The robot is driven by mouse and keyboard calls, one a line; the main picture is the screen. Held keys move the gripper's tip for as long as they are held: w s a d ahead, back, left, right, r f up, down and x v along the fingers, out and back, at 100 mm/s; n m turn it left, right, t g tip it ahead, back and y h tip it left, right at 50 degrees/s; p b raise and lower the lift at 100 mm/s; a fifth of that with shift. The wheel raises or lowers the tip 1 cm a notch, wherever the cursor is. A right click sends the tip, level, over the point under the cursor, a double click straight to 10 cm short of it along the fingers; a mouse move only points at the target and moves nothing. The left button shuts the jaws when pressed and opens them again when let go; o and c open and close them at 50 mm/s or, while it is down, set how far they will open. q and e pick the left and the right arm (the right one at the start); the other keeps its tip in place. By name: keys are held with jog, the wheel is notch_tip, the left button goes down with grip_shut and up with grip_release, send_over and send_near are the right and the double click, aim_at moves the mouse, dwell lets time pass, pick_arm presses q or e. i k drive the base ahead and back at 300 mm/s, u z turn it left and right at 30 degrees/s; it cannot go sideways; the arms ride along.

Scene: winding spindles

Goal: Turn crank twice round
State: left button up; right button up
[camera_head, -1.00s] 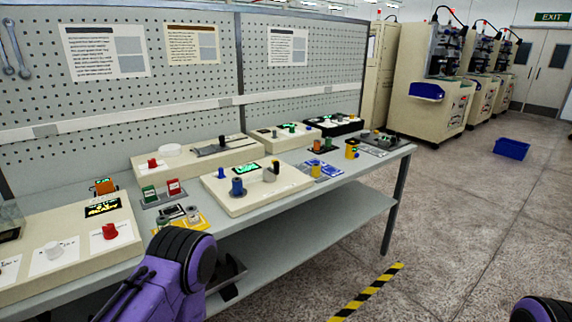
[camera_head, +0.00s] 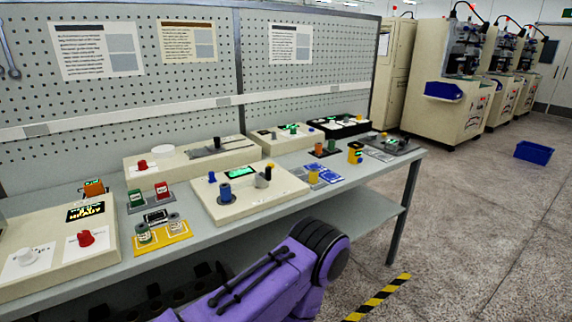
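A cream winding unit (camera_head: 225,214) stands on the workbench in the middle of the head view. A blue spool (camera_head: 225,193) stands upright on its left part. A crank (camera_head: 262,180) with a small dark and yellow handle stands on its right part, beside a dark panel with green marks (camera_head: 240,172). Neither gripper shows, and nothing is seen touching the crank.
Cream boxes with red knobs (camera_head: 86,238) stand at left. A yellow tray (camera_head: 178,238) with small spools lies left of the unit. Other small devices stand behind and to the right. A grey pegboard (camera_head: 190,85) backs the bench. The floor at right is open, with a blue bin (camera_head: 534,152).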

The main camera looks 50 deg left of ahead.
aim_at(262, 179)
jog(key=u, duration=0.05)
jog(key=i, duration=0.85)
jog(key=u, duration=2.05)
